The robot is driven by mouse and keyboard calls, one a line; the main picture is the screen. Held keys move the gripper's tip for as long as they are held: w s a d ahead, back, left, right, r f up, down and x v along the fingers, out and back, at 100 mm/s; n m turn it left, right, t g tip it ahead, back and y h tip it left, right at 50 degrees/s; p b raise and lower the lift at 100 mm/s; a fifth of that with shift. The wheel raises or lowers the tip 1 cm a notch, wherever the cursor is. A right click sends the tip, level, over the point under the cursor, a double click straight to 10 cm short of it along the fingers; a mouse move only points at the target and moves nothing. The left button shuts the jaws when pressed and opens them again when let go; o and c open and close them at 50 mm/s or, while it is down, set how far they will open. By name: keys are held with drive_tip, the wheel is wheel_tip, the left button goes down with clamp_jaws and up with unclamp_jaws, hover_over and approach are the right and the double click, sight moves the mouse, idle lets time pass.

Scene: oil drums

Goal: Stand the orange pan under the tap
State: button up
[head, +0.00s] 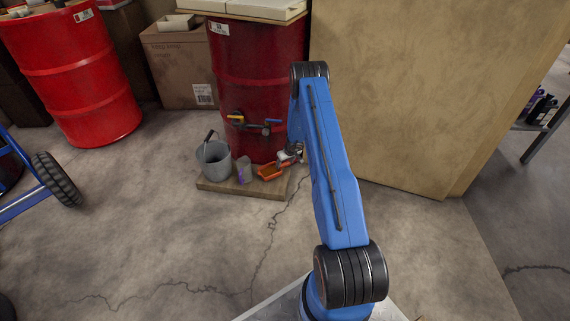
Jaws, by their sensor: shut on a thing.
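The orange pan (269,174) is low over the right part of the wooden board (240,190), in front of the dark red drum (245,80). I cannot tell whether it rests on the board. My gripper (285,160) is shut on the pan at its right side; the fingertips are small and partly hidden by my arm. Tap fittings stick out from the drum's front above: one with a yellow handle (236,118) at left, and one with a blue handle (273,121) at right. The pan appears roughly below the blue-handled one.
A grey bucket (214,160) and a small grey cup with a purple mark (244,172) stand left of the pan on the board. A bright red drum (75,75) and a cardboard box (180,65) stand behind left. A tan panel (420,90) rises at right. The front floor is clear.

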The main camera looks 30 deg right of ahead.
drive_tip(key=shift+f, duration=0.4)
drive_tip(key=o, duration=1.8)
drive_tip(key=v, duration=1.7)
drive_tip(key=shift+r, duration=0.25)
drive_tip(key=shift+s, duration=0.1)
